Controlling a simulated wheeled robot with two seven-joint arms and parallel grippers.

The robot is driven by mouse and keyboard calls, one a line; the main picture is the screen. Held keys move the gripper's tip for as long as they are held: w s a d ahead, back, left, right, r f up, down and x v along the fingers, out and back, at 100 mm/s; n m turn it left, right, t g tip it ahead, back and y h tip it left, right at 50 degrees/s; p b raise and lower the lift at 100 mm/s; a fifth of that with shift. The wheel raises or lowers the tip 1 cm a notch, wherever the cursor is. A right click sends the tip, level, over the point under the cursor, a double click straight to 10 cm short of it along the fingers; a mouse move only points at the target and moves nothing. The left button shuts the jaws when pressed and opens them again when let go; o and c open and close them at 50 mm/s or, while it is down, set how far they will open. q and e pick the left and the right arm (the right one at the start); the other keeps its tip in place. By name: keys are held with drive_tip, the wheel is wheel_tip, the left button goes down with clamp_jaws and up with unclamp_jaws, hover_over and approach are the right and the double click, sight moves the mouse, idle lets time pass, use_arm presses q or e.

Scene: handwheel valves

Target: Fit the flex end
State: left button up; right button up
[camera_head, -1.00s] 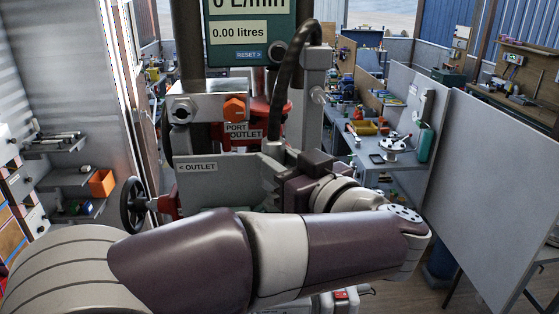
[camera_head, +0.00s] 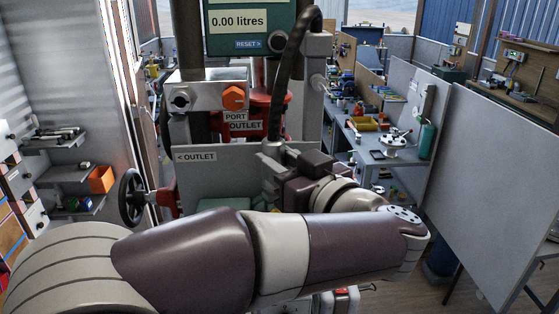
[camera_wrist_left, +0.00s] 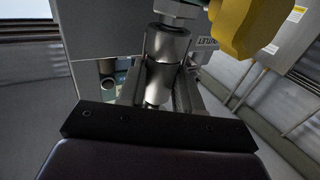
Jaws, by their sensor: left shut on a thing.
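The black flex hose (camera_head: 283,82) loops down from the top of the rig, and its lower end meets my left gripper (camera_head: 272,160) in front of the grey plate marked OUTLET (camera_head: 222,166). In the left wrist view my left gripper (camera_wrist_left: 155,98) is shut on a bright metal fitting (camera_wrist_left: 166,45), the flex end, between its two fingers. A metal hex part (camera_wrist_left: 178,8) shows just beyond the fitting; I cannot tell whether they are joined. A PORT OUTLET label (camera_head: 243,121) sits above the plate. My right gripper is not in view.
A metal block (camera_head: 205,92) with an orange hex part (camera_head: 235,97) is above the plate. A black handwheel (camera_head: 132,197) is at left. A yellow part (camera_wrist_left: 238,25) is close to the fitting in the wrist view. A grey board (camera_head: 490,190) stands at right.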

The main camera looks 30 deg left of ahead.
use_arm(q)
drive_tip(key=shift+f+b, duration=0.3)
drive_tip(key=shift+f, duration=0.15)
drive_tip(key=o, duration=1.1)
drive_tip(key=shift+o, duration=0.2)
